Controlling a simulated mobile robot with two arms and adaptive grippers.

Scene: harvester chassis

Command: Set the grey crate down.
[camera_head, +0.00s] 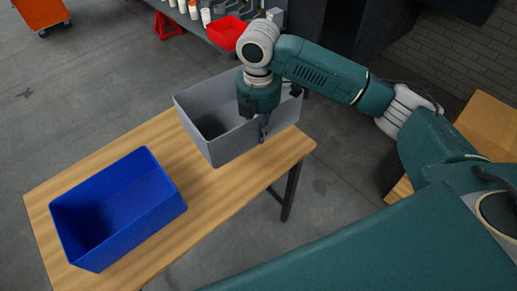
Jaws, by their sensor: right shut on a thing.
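The grey crate (229,146) is at the far right end of the wooden table (203,191). It is open-topped and looks empty where I can see inside. My right gripper (263,136) is shut on the crate's near wall, towards its right side. The wrist hides part of the crate's rim and inside. The crate's base is at or just above the table top; I cannot tell whether it touches. My left gripper does not show.
A blue crate (119,212) stands on the near left part of the table, with bare wood between the two crates. A workbench with a red bin (226,32) and bottles is behind. Cardboard boxes (487,122) are at the right. A orange cart (42,13) stands far left.

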